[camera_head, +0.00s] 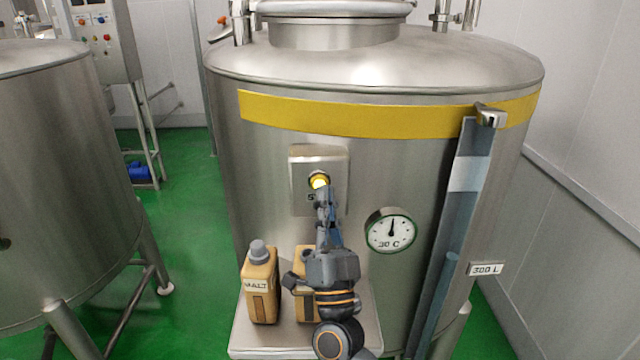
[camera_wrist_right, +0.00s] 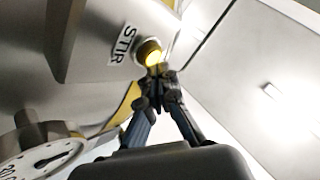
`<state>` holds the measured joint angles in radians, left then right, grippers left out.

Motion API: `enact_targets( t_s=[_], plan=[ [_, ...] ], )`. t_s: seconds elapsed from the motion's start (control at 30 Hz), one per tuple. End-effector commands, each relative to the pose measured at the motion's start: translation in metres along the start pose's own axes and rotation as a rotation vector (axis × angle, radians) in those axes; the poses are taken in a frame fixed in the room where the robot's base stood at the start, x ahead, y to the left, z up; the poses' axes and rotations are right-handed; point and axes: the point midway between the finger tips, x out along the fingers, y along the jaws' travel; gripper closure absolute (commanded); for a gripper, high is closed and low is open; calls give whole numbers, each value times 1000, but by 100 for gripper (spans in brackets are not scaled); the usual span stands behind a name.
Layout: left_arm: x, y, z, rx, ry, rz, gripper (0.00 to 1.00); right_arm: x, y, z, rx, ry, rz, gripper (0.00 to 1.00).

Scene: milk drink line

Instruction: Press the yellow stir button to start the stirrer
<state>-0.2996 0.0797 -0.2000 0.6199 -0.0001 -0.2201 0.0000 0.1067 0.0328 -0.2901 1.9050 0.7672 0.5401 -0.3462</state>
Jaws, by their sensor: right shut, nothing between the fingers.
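The yellow stir button (camera_head: 319,181) glows on a small metal plate (camera_head: 331,161) on the front of the steel tank (camera_head: 270,160). In the right wrist view the lit button (camera_wrist_right: 151,53) sits beside a label reading STIR (camera_wrist_right: 123,43). My right gripper (camera_head: 321,191) is shut and empty, and its fingertips are at the lower edge of the button. In the right wrist view the fingertips (camera_wrist_right: 158,72) overlap the button's lower rim; whether they press it I cannot tell. My left gripper is in neither view.
A MALT bottle (camera_head: 260,284) and a second bottle (camera_head: 302,262), partly hidden by my right gripper, stand on a shelf (camera_head: 262,338) below. A dial reading 30 C (camera_head: 390,231) and a level tube (camera_head: 460,205) are to the right. Another tank (camera_head: 60,180) stands at left.

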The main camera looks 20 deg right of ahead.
Motion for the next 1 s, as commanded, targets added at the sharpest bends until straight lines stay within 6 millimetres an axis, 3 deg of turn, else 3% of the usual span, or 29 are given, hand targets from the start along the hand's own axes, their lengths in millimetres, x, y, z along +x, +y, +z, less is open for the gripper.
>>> enact_targets(
  t_s=[0.4, 1.0],
  plan=[
    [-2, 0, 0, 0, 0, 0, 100, -4, -4, -4, 0, 0, 0, 100],
    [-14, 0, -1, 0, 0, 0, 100, -42, -32, -32, 0, 1, 0, 100]
  ],
)
